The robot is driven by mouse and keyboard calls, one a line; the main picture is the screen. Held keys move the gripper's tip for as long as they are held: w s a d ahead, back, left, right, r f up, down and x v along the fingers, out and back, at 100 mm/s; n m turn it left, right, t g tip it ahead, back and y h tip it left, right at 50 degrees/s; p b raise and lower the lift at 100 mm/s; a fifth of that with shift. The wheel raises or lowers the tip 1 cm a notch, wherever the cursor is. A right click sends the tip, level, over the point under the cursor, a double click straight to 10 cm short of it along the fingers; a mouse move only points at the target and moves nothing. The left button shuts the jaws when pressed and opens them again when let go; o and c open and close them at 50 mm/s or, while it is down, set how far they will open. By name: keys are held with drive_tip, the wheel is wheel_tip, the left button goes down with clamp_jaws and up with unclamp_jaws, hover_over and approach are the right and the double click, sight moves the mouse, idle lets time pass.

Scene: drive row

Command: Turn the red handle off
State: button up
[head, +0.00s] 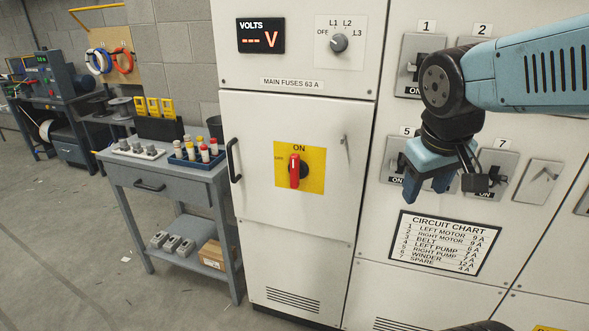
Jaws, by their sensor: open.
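The red handle (294,171) sits on a yellow plate (314,184) on the white cabinet door. It stands upright, its top towards the "ON" mark above it, with an "OFF" mark at the plate's left. My gripper (427,197) is open and empty, with its blue fingers pointing down. It hangs to the right of the red handle, apart from it, in front of the panel with the numbered switches. My gripper hides part of the switches around number 5 and those beside it.
A voltmeter (261,36) and a rotary selector (339,43) are above the door. The door has a black pull handle (234,160) at left. A circuit chart (441,243) is below my gripper. A grey workbench (186,176) stands left of the cabinet.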

drive_tip(key=w+f+n+g+h, duration=0.2)
drive_tip(key=w+f+n+h, duration=0.3)
drive_tip(key=w+n, duration=0.15)
drive_tip(key=n+t, duration=1.5)
drive_tip(key=n, duration=0.8)
approach(293, 171)
drive_tip(key=x, duration=1.1)
drive_tip(key=shift+c, duration=0.3)
clamp_jaws()
